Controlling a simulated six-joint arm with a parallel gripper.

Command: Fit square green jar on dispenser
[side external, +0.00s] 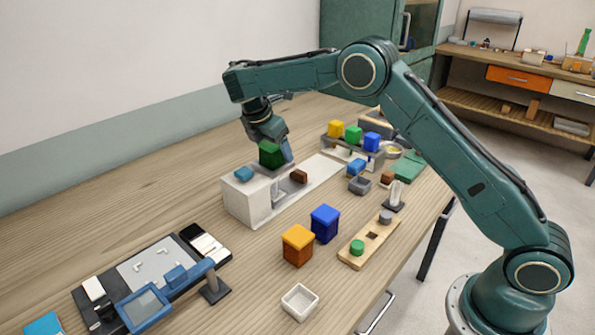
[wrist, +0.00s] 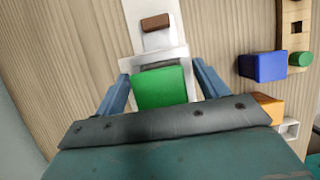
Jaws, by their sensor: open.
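The square green jar (side external: 270,155) stands on top of the white dispenser (side external: 243,203), at its back edge in the side view. In the wrist view the jar (wrist: 160,88) lies between the two fingers of my gripper (wrist: 160,72). The gripper is open, with a narrow gap between each finger and the jar. In the side view one blue-grey finger shows to the right of the jar; the other is mostly hidden. The jar's underside is hidden, so I cannot tell how fully it is seated.
Orange (side external: 298,246) and blue (side external: 325,224) jars stand in front. A wooden board (side external: 369,240) is to their right. A rack with small coloured jars (side external: 353,134) stands behind.

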